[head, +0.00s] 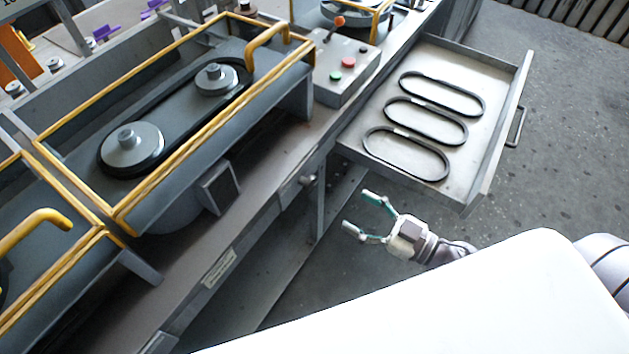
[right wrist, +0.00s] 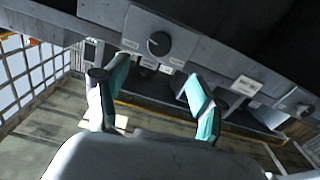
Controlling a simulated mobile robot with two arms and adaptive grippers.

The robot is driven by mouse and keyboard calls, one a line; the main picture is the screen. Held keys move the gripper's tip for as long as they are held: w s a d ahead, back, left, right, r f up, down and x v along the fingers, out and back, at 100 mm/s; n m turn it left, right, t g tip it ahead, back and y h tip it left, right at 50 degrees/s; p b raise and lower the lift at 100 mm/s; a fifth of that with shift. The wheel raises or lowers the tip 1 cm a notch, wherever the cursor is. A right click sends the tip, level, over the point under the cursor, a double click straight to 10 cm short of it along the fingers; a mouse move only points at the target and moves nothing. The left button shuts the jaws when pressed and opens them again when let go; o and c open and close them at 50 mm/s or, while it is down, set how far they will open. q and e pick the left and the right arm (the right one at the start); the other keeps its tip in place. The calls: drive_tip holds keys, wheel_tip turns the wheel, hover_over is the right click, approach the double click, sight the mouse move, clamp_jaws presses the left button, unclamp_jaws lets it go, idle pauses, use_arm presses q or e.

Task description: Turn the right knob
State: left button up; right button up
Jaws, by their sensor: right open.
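A round dark knob (right wrist: 159,43) sits on the grey front panel of the bench in the right wrist view, with small white labels around it. A second, smaller knob-like part (right wrist: 303,109) shows at the right edge of that view. In the head view one small knob (head: 308,180) shows on the bench front below the control box. My right gripper (head: 361,212) is open and empty, its teal-lined fingers pointing toward the bench front, apart from the knob. In the right wrist view the knob appears beyond the gap between the fingers (right wrist: 152,82). My left gripper is out of view.
An open drawer (head: 377,135) with several black belts juts out just beyond my right gripper. A control box (head: 345,75) with buttons and a red-tipped lever stands on the bench. Yellow-framed guards (head: 170,165) surround a belt and pulleys. The floor (head: 560,150) beyond the drawer is clear.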

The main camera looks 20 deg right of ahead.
sight(313, 186)
drive_tip(key=p+x, duration=0.1)
drive_tip(key=x, duration=1)
drive_tip(key=shift+w+a, duration=0.1)
drive_tip(key=shift+w, duration=0.1)
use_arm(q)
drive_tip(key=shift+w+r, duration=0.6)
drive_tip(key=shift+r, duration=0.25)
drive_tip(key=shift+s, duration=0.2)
use_arm(e)
drive_tip(key=c, duration=1.1)
